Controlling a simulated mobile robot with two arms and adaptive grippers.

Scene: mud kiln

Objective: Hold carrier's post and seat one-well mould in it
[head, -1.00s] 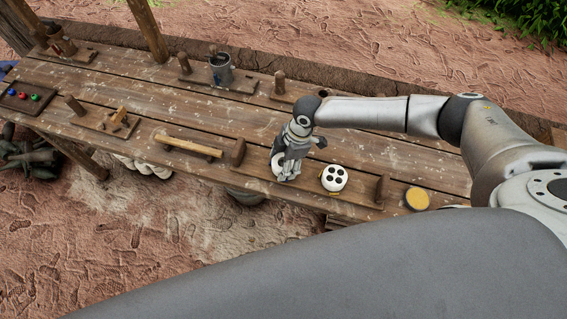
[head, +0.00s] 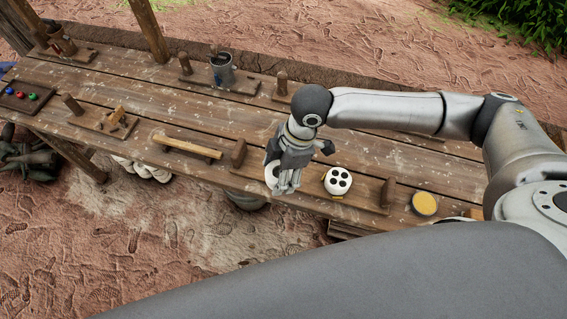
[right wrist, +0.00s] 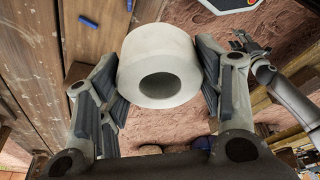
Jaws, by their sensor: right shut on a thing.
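My right gripper (head: 283,190) is shut on a white round one-well mould (right wrist: 158,65). The mould's single round hole faces the right wrist camera, with a finger at each side. In the head view the fingers mostly hide the mould, by the table's front edge. A short wooden post (head: 388,190) stands right of a white mould with several dark wells (head: 337,181). Another post (head: 239,152) stands left of my right gripper. I cannot tell which post is the carrier's. What looks like my left gripper (right wrist: 245,43) shows small in the right wrist view; its jaw state is unclear.
The wooden table (head: 330,135) has bare planks behind my right gripper. A wooden bar (head: 188,147) lies to the left and a yellow-topped round thing (head: 424,204) to the right. A metal can (head: 221,69) stands at the back. Blue strips (right wrist: 88,22) mark wood beside the held mould.

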